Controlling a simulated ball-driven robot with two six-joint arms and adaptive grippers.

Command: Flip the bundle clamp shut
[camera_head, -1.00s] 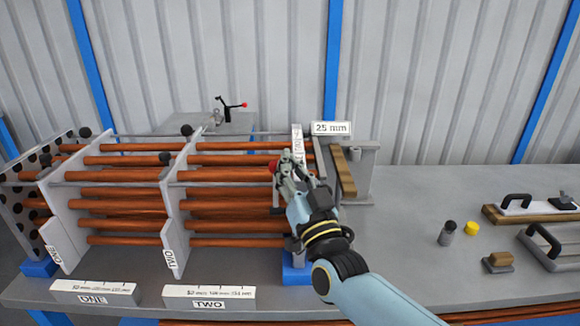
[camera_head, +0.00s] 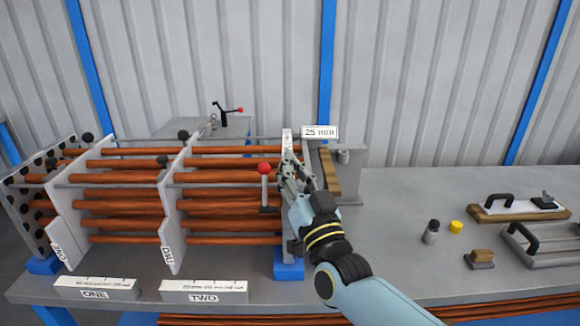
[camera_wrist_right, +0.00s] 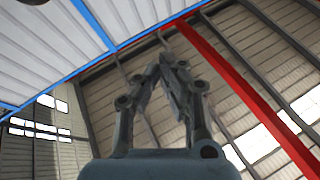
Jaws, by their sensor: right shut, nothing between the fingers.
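A lever with a red ball knob (camera_head: 264,168) stands upright at the right end of the tube bundle, at its front side. It may belong to the bundle clamp, but I cannot tell for sure. A second handle with a red tip (camera_head: 240,110) sits on the toggle clamp at the back. My right gripper (camera_head: 287,160) is shut and empty, just right of the red knob and apart from it, in front of the white end plate. In the right wrist view its fingers (camera_wrist_right: 168,62) meet, with only wall and roof behind. My left gripper is not in view.
Copper tubes (camera_head: 120,195) run through upright grey plates (camera_head: 177,215) on the left. Blocks marked ONE (camera_head: 95,285) and TWO (camera_head: 204,288) lie in front. A 25 mm sign (camera_head: 320,132) stands behind my gripper.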

